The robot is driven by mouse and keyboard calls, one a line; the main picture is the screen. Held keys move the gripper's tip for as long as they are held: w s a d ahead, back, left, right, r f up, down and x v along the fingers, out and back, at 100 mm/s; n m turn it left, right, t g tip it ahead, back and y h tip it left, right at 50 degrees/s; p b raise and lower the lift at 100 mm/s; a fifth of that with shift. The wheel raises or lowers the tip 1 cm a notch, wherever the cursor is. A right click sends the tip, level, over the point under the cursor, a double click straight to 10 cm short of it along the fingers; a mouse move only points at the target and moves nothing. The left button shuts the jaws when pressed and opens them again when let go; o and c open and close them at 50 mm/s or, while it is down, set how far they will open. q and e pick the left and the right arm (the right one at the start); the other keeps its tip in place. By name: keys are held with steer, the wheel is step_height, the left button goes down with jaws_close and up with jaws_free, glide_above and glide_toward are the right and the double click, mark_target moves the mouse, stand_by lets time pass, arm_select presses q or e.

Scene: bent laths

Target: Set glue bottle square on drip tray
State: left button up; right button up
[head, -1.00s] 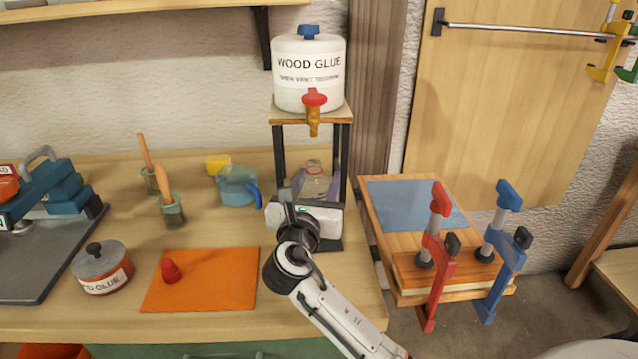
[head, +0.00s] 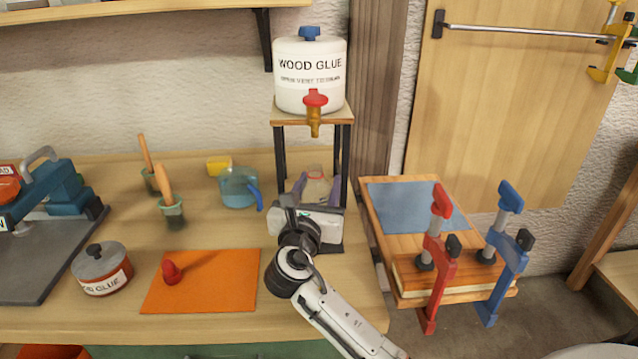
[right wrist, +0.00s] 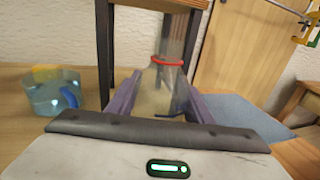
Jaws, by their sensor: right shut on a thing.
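The glue bottle (head: 317,184) is clear with a red ring at its neck. It stands under the small stand, below the tap of the wood glue tank, and also shows in the right wrist view (right wrist: 158,92). My right gripper (head: 308,190) is shut on the bottle, with a purple finger on each side of it. The drip tray (head: 331,246) is a dark edge under the stand, mostly hidden by my gripper. I cannot tell whether the bottle's base sits square on it. My left gripper is not in view.
The wood glue tank (head: 309,75) with its red-handled tap (head: 315,102) stands on the stand (head: 341,116), whose legs flank the bottle. A blue jug (head: 238,188) is to the left. An orange mat (head: 205,285) holds a red cap (head: 171,272). Clamps (head: 440,255) are at right.

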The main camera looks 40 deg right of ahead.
steer(key=o, duration=1.3)
steer(key=shift+f, duration=0.2)
steer(key=shift+o, duration=0.2)
steer(key=v, duration=1)
steer(key=shift+a, duration=0.15)
